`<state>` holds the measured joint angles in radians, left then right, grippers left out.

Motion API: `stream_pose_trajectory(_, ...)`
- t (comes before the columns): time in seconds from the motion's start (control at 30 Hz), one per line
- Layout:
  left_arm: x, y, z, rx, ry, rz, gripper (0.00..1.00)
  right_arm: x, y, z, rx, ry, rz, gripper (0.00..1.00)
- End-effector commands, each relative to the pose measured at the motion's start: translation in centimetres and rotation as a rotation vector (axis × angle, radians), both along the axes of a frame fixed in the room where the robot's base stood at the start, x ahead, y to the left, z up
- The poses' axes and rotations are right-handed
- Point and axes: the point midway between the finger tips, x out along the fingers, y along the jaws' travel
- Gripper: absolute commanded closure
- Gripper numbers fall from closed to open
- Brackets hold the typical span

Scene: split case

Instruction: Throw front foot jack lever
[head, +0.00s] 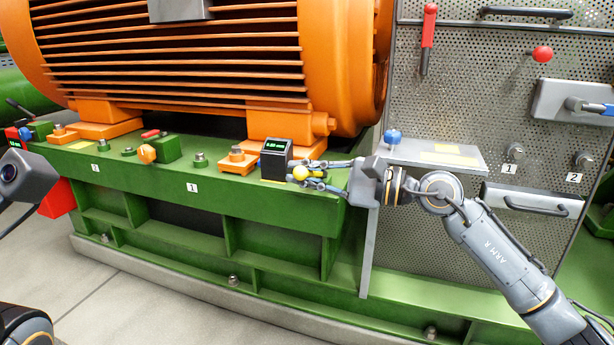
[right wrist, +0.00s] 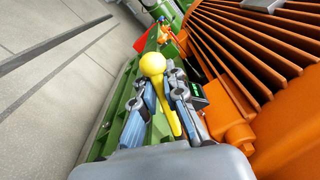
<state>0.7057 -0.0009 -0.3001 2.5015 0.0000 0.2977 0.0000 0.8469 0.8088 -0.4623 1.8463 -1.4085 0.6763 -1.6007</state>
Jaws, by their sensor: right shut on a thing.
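The front foot jack lever, a yellow rod with a round yellow knob (head: 301,172), is at the right end of the green base frame (head: 225,185), beside the motor's right orange foot. My right gripper (head: 308,174) reaches it from the right and is shut on it. In the right wrist view the lever (right wrist: 153,64) stands between the two grey-blue fingers of the gripper (right wrist: 163,100), with its knob beyond them. Its lower end is partly hidden by the fingers. My left gripper's fingers do not show; only parts of my left arm are at the left edge.
A black readout box (head: 275,158) with green digits stands just left of the right gripper. The orange motor (head: 200,60) rises behind. A grey perforated panel (head: 480,120) with a small shelf (head: 433,154) is at the right. The floor (head: 130,290) in front is clear.

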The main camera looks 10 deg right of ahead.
Motion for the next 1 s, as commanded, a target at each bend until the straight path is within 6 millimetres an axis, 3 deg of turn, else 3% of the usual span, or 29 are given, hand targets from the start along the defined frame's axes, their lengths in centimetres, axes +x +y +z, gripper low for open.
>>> stream_pose_trajectory(0.2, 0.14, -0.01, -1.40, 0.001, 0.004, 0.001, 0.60, -0.30, 0.22, -0.97, -0.038, -0.054, 0.002, 1.00)
stream_pose_trajectory(0.73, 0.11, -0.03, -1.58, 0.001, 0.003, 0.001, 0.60, -0.40, 0.32, -1.19, -0.055, -0.070, 0.004, 1.00)
stream_pose_trajectory(0.77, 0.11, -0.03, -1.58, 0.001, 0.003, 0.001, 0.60, -0.40, 0.32, -1.20, -0.055, -0.070, 0.004, 0.86)
stream_pose_trajectory(0.87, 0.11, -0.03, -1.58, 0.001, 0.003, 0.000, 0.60, -0.40, 0.32, -1.19, -0.054, -0.070, 0.003, 0.66)
stream_pose_trajectory(1.0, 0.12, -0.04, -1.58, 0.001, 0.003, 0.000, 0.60, -0.37, 0.28, -1.11, -0.051, -0.070, 0.002, 0.66)
